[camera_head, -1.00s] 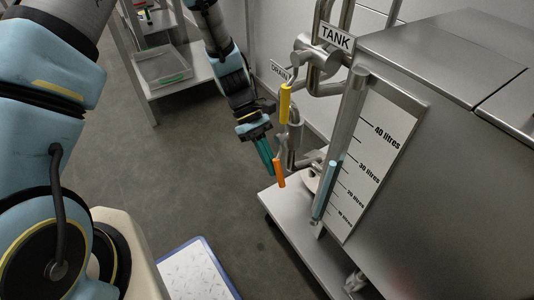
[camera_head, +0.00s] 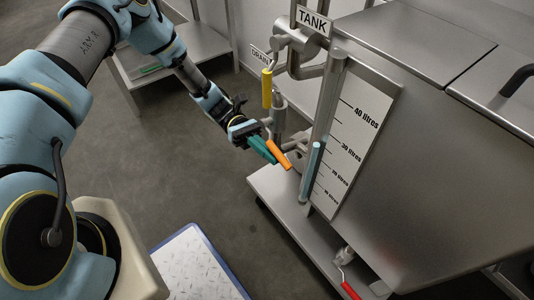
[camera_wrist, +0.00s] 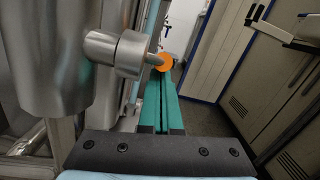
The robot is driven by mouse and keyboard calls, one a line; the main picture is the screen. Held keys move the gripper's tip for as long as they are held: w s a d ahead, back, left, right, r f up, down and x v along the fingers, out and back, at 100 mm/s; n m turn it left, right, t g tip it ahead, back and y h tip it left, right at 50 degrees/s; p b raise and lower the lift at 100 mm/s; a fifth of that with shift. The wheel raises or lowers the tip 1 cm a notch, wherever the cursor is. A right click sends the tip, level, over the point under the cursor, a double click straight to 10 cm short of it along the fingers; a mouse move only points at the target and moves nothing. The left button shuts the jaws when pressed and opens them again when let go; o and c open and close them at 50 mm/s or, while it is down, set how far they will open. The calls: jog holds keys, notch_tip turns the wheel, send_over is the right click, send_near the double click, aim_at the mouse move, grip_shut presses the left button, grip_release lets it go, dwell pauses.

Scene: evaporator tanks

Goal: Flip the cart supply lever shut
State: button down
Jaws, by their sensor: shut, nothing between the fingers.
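An orange-handled lever (camera_head: 279,154) sits low on the pipework beside the tank and slants down to the right. A yellow-handled lever (camera_head: 267,88) hangs upright above it, near the DRAIN sign. A red-handled lever (camera_head: 350,290) is low at the cart's front. No label on the orange lever can be read. My gripper (camera_head: 268,155) is shut and empty, its green fingers against or just beside the orange handle's left side; contact is unclear. In the wrist view the orange handle's end (camera_wrist: 163,62) shows just beyond the shut fingertips (camera_wrist: 165,88).
The steel tank with a litre scale (camera_head: 350,140) stands right of my gripper. Its cart's lower shelf (camera_head: 290,225) lies below. Vertical pipes crowd the left of the wrist view. A steel shelf unit (camera_head: 180,65) stands behind.

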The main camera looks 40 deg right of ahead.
jog(key=shift+s+r+g, duration=0.2)
jog(key=shift+r+g, duration=0.2)
jog(key=shift+g, duration=0.1)
jog(key=shift+s+r, duration=0.15)
jog(key=shift+r, duration=0.1)
dwell(0.3)
jog(key=w+f+b, duration=0.2)
jog(key=w+f, duration=0.3)
jog(key=w, duration=0.5)
jog(key=shift+a+f, duration=0.35)
jog(key=shift+f, duration=0.05)
